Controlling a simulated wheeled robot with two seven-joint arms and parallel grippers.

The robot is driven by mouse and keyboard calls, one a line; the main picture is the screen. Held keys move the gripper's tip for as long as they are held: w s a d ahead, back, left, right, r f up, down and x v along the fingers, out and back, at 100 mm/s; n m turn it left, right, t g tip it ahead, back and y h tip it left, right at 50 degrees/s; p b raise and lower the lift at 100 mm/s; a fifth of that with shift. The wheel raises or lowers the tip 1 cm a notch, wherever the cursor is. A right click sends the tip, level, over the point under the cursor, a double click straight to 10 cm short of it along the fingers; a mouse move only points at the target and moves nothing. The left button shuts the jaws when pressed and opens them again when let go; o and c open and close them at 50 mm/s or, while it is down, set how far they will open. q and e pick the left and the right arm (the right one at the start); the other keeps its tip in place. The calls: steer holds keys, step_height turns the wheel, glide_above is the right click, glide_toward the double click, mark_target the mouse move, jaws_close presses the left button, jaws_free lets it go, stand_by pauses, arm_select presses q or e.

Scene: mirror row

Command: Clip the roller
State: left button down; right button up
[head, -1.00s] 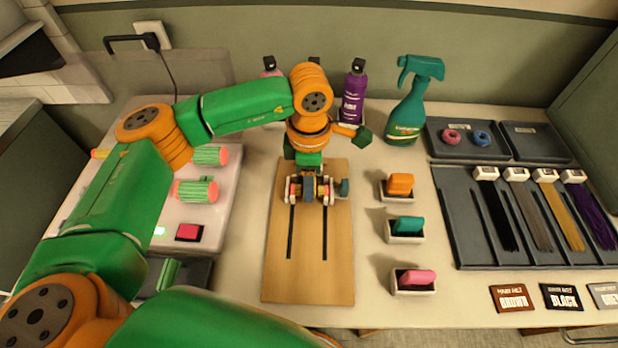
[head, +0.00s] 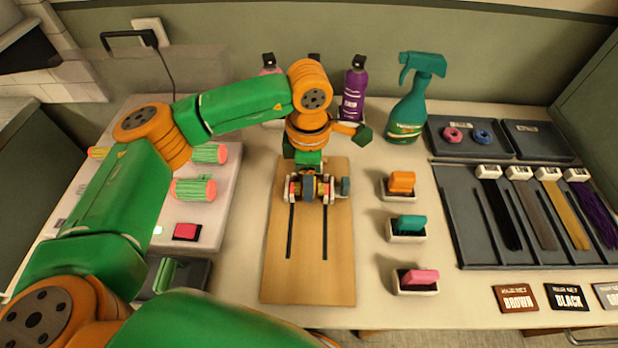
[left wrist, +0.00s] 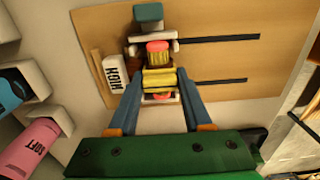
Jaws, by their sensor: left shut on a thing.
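My left gripper (head: 312,188) is over the far part of a wooden board (head: 308,275) with two dark slots. In the left wrist view its two blue fingers (left wrist: 158,82) are shut on a yellow roller (left wrist: 158,78) with pink ends. The roller lies between white end pieces of a small holder (left wrist: 168,45) on the board. A teal block (left wrist: 148,12) is at one end of this holder. Orange (head: 401,182), teal (head: 411,222) and pink (head: 421,277) clips sit in small white trays at the right of the board. My right gripper is not in view.
Green rollers (head: 190,189) with pink ends rest on a pale heater (head: 222,222) at the left. Purple (head: 353,95) and teal spray (head: 408,110) bottles stand at the back. A dark tray (head: 452,225) with hair strands is at the right. The board's near half is clear.

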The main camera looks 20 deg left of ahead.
arm_select(q)
steer(key=shift+c, duration=1.3)
jaws_free()
steer(key=shift+o, duration=0.3)
steer(key=shift+o, duration=1)
steer(key=shift+r, duration=0.1)
steer(key=shift+r+p, duration=2.35)
steer(key=shift+r, duration=1.15)
steer(key=shift+f, duration=0.1)
